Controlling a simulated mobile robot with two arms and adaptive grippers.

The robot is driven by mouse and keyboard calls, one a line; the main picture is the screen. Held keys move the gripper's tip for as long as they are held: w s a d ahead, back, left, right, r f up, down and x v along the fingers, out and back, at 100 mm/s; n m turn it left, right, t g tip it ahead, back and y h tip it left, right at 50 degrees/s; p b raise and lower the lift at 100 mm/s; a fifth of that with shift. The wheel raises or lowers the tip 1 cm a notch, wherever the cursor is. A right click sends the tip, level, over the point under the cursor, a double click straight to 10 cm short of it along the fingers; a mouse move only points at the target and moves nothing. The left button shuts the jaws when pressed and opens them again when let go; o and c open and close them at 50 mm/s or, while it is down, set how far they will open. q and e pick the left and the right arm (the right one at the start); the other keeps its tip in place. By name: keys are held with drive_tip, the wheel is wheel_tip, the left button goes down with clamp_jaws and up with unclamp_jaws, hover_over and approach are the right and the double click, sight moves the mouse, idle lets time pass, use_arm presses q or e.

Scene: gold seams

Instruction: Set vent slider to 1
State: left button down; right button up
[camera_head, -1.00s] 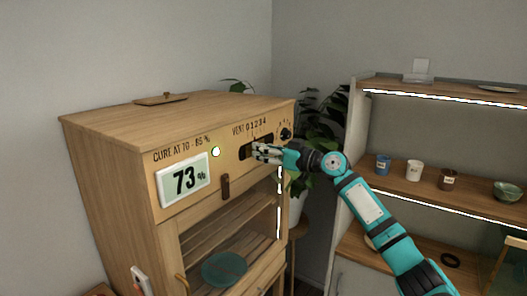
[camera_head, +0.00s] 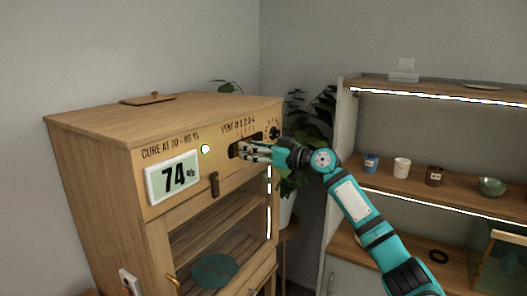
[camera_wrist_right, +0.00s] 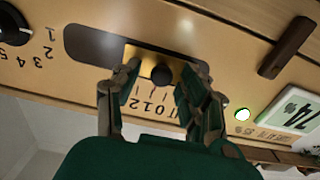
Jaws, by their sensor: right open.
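The vent slider is a round black knob (camera_wrist_right: 161,74) on a brass plate (camera_wrist_right: 146,54) in a dark slot (camera_wrist_right: 92,45) on the cabinet's front panel. In the wrist view my right gripper (camera_wrist_right: 158,78) is open, with one finger on each side of the knob. I cannot tell whether either finger touches it. The numbers 0, 1 and 2 (camera_wrist_right: 148,107) show between the fingers; the higher ones are hidden there. The exact mark at the knob is unclear. In the head view my right gripper (camera_head: 246,150) is at the slot, below the vent scale (camera_head: 238,126), and hides the knob. My left gripper is not in view.
The wooden cabinet (camera_head: 95,170) has a display reading 74% (camera_head: 173,178), a lit round lamp (camera_head: 205,150), a brown handle (camera_head: 214,185) and a dark dial (camera_head: 274,132). A plant (camera_head: 312,125) and shelves with cups (camera_head: 402,168) stand to the right.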

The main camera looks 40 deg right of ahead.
drive_tip(key=v, duration=1.1)
drive_tip(key=shift+s+d, duration=0.2)
drive_tip(key=shift+s, duration=0.1)
